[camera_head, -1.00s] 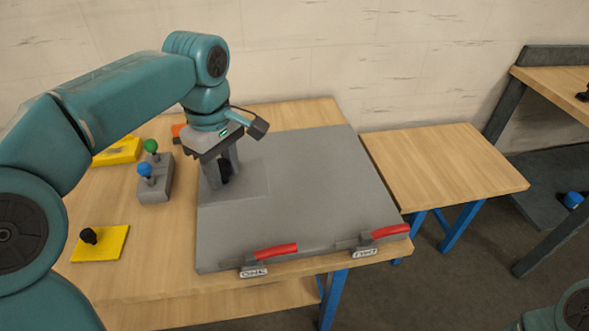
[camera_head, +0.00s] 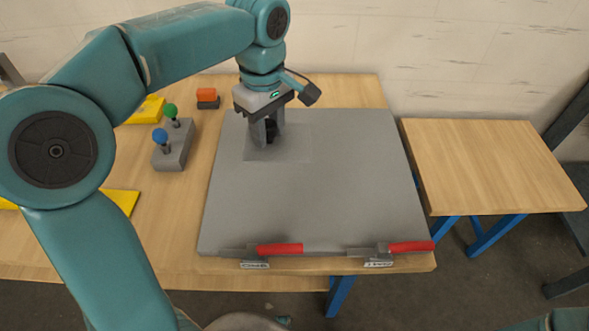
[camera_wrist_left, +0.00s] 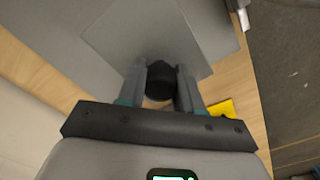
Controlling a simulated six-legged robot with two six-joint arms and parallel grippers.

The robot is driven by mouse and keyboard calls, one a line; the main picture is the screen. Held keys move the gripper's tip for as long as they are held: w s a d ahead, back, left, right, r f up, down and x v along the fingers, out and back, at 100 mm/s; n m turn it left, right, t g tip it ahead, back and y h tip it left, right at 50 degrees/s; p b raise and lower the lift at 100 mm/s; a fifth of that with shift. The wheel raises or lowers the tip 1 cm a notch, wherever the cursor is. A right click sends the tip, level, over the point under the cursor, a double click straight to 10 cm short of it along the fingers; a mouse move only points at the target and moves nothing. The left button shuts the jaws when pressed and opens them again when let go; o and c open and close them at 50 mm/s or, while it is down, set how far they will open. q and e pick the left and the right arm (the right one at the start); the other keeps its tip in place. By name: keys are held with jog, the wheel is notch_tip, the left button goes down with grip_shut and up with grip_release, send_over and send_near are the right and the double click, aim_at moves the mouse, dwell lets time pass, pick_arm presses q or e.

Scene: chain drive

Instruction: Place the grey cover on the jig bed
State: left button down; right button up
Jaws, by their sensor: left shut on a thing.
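The grey cover (camera_head: 292,143) is a thin flat square plate with a dark knob. It is over the back left part of the large grey jig bed (camera_head: 320,205). My left gripper (camera_head: 268,141) is shut on the cover's knob from above. In the left wrist view the fingers (camera_wrist_left: 160,88) close on either side of the black knob (camera_wrist_left: 160,76), with the cover (camera_wrist_left: 130,35) beyond it. The cover looks about level and close to the bed; I cannot tell whether it touches. My right gripper is out of view.
Two red-handled clamps (camera_head: 280,249) (camera_head: 410,246) sit at the bed's front edge. A grey block with blue and green knobs (camera_head: 173,146), an orange-and-dark block (camera_head: 207,97) and yellow plates (camera_head: 148,108) lie left of the bed. A bare side table (camera_head: 490,165) stands right.

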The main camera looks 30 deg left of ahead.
pick_arm(q)
jog(key=f, duration=0.4)
jog(key=f+b, duration=0.1)
jog(key=f, duration=0.7)
jog(key=shift+s+f+b, duration=0.25)
jog(key=shift+f+b, duration=0.05)
jog(key=shift+f, duration=0.05)
notch_tip(320, 180, down, 5)
jog(key=shift+w+r+b, duration=0.1)
jog(key=shift+w+b, duration=0.05)
jog(key=shift+b, duration=0.15)
jog(key=shift+f, duration=0.2)
jog(key=c, duration=0.8)
grip_release()
jog(key=shift+r, duration=0.1)
jog(key=shift+o, duration=0.2)
